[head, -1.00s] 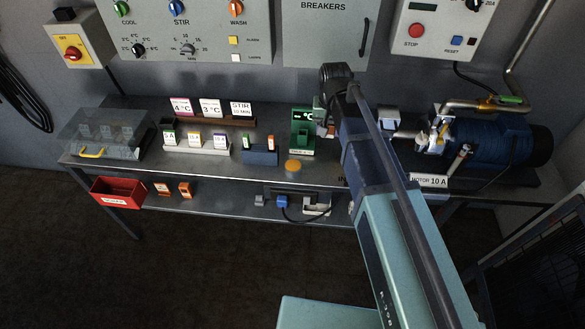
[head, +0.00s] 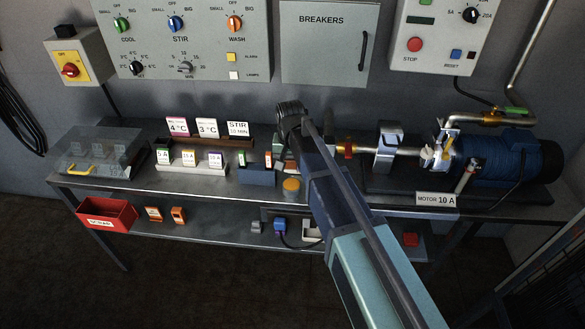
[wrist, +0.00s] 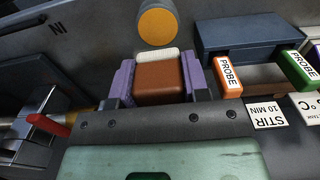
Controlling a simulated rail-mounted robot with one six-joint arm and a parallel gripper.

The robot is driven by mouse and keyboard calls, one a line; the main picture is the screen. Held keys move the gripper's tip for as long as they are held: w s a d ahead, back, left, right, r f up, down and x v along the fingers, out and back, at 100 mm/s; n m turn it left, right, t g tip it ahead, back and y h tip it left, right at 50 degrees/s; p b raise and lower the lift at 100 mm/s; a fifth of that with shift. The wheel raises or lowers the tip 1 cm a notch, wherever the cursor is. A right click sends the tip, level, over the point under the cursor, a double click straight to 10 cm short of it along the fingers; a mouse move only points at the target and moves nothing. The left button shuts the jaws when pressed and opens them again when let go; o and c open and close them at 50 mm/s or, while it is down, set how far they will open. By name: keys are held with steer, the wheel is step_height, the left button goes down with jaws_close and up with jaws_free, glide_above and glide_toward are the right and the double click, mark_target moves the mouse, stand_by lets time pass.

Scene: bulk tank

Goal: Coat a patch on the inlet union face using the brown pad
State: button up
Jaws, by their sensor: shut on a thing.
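My gripper (wrist: 157,82) is shut on the brown pad (wrist: 160,75), a brown block with a pale strip along its far edge, held between purple fingers. In the head view my arm hides most of the gripper and the pad. A round pot with an orange top (head: 291,185) stands at the bench front; in the wrist view its orange disc (wrist: 157,25) lies just beyond the pad, apart from it in the picture. A brass fitting (head: 345,147) with a red part sits on the pipe right of my arm. I cannot tell which surface is the inlet union face.
A blue holder (wrist: 245,36) with labelled probes stands close beside the gripper. Label cards (head: 207,128) stand behind it. The pump motor (head: 505,155) and pipework fill the bench's right side. A clear cover (head: 100,150) stands at left; a red bin (head: 106,214) hangs below.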

mark_target(292, 185)
steer(key=shift+r, duration=0.15)
steer(key=shift+d+f+b, duration=0.1)
steer(key=shift+f+b, duration=0.35)
steer(key=shift+f, duration=0.05)
step_height(292, 185, down, 5)
steer(key=b, duration=0.5)
steer(key=shift+f+b, duration=0.55)
steer(key=shift+b, duration=0.05)
stand_by(1.2)
step_height(292, 185, up, 7)
steer(key=p, duration=0.7)
